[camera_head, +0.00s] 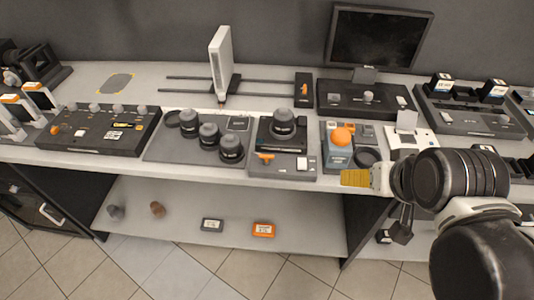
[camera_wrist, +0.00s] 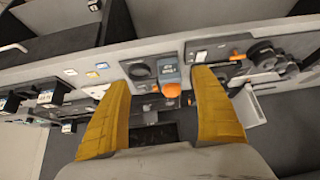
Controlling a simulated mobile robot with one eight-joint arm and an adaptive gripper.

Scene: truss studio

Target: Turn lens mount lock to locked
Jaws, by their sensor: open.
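The lens mount station is a dark grey unit (camera_head: 284,168) on the bench, with a black lens (camera_head: 283,122) standing upright on it. An orange lever (camera_head: 265,157), apparently the lens mount lock, sits at its front left. In the wrist view the lens mount (camera_wrist: 265,55) is right of my fingers, with the orange lever (camera_wrist: 237,55) beside it. The lever's lock marks are too small to read. My gripper (camera_head: 356,178) is open and empty, with yellow fingers. It is at the bench's front edge, right of the station and apart from it. The wrist view shows the fingers spread (camera_wrist: 161,78).
A blue block with an orange ball (camera_head: 341,148) stands right of the lens station, near my gripper. A tray with several lenses (camera_head: 182,150) is to the left. A white upright panel (camera_head: 220,60) stands behind. A lower shelf (camera_head: 180,225) runs below the bench.

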